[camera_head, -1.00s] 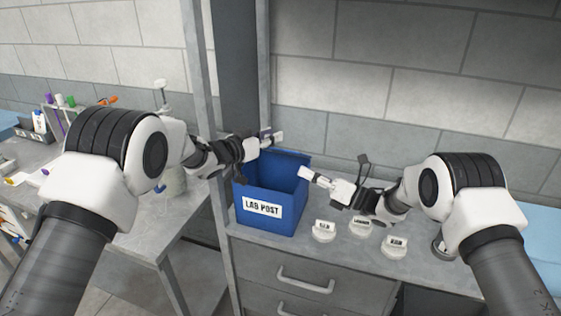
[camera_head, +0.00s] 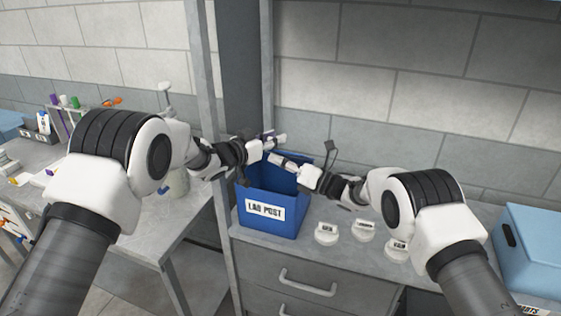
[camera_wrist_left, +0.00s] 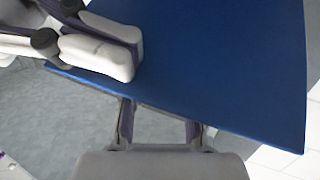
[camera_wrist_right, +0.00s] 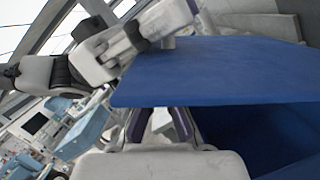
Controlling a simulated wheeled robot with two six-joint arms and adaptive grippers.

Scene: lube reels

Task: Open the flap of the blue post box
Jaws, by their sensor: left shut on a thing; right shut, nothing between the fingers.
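The blue post box (camera_head: 262,220), labelled LAB POST, stands on the grey cabinet top. Its blue flap fills much of the left wrist view (camera_wrist_left: 225,65) and shows as a raised sheet in the right wrist view (camera_wrist_right: 225,75). My left gripper (camera_head: 278,141) is at the upper back of the box, shut on the flap at its edge; the exact contact is hard to see. My right gripper (camera_head: 272,158) is shut and empty over the box, just below my left gripper. In the right wrist view its fingertips are partly hidden by the flap.
Several white labelled discs (camera_head: 326,232) sit to the right of the box. A light-blue bin (camera_head: 540,250) stands at the far right. A grey post (camera_head: 205,120) rises close to the box's left. A side table (camera_head: 160,225) holds lab items.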

